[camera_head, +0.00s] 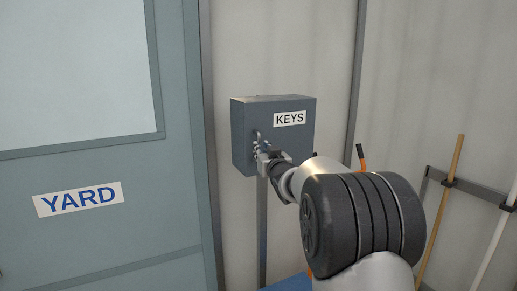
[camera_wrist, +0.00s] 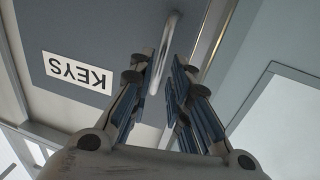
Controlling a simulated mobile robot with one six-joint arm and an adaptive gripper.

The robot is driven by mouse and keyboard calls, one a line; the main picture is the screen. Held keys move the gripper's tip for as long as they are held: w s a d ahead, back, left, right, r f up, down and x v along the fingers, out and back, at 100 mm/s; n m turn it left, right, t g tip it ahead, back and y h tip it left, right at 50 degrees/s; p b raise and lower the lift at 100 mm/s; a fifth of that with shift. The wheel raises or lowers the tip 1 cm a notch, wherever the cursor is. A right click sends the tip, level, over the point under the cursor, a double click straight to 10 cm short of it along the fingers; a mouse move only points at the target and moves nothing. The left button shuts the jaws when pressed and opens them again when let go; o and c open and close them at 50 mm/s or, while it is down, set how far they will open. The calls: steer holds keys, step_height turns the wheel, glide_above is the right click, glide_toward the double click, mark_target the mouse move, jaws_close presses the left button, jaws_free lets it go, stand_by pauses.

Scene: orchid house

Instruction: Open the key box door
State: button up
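The grey key box (camera_head: 245,130), with a white KEYS label, hangs on the wall; its door looks shut. A metal bar handle (camera_wrist: 171,30) stands upright near the left edge of the door in the head view. My gripper (camera_head: 262,150) is at this handle. In the wrist view, my gripper (camera_wrist: 159,68) has its two fingers on either side of the handle. The fingers are apart; firm contact on both sides does not show.
A grey-blue door (camera_head: 150,200) with a YARD sign stands left of the box. A rack (camera_head: 465,188) with long-handled tools is at the right. A blue thing (camera_head: 288,284) shows low below the box. Bare wall (camera_head: 285,50) lies above the box.

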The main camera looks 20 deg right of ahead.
steer(key=shift+w+d, duration=0.2)
steer(key=shift+w, duration=0.95)
steer(key=shift+w+d, duration=0.15)
steer(key=shift+w, duration=0.95)
steer(key=shift+c, duration=0.5)
jaws_close()
